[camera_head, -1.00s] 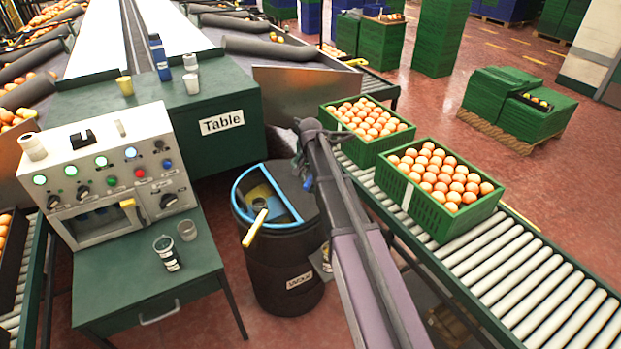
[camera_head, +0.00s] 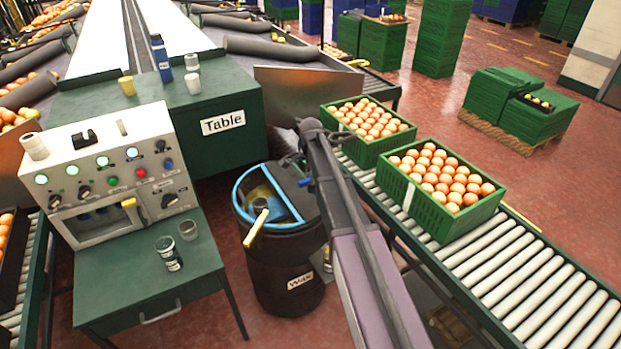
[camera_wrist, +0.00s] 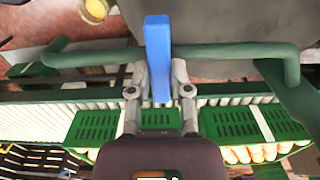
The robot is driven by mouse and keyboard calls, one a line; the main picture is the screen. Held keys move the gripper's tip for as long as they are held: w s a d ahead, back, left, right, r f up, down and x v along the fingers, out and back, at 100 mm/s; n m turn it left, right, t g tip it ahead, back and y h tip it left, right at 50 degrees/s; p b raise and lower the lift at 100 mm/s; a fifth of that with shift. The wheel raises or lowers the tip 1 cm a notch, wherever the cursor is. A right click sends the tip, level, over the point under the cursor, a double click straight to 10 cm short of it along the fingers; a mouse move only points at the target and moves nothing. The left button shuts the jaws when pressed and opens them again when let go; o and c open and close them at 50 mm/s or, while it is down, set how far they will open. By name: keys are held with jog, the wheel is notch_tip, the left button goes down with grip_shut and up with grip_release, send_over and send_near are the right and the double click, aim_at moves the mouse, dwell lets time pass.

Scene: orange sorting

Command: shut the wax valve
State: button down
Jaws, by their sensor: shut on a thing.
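The blue valve handle (camera_wrist: 158,60) stands upright in the wrist view, in front of a dark green pipe (camera_wrist: 220,52). My gripper (camera_wrist: 160,88) has a grey finger on each side of the handle's lower end and is shut on it. In the head view my arm reaches up from the bottom to beside the black barrel (camera_head: 285,245).
Green crates of oranges (camera_head: 440,215) stand on the roller conveyor (camera_head: 540,280) at the right. A green table (camera_head: 150,285) with a control box (camera_head: 110,170) and cups stands at the left.

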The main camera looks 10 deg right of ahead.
jog(key=shift+s, duration=0.1)
jog(key=c, duration=0.6)
grip_release()
jog(key=shift+o, duration=0.2)
jog(key=shift+n, duration=0.3)
jog(key=n, duration=0.4)
jog(key=shift+n, duration=0.4)
jog(key=n, duration=0.5)
jog(key=shift+s+d, duration=0.1)
jog(key=shift+d, duration=0.1)
jog(key=shift+r+n+p, duration=0.4)
jog(key=shift+p, duration=0.05)
notch_tip(320, 180, up, 14)
jog(key=f+p, duration=0.1)
jog(key=p, duration=1.3)
jog(key=s+r+n+p, duration=0.2)
jog(key=s+r+p, duration=0.1)
jog(key=s, duration=0.7)
jog(key=s+r+n+p, duration=0.1)
jog(key=s+r+p, duration=0.2)
jog(key=s, duration=0.8)
jog(key=shift+r+n+p, duration=0.4)
jog(key=shift+r, duration=0.5)
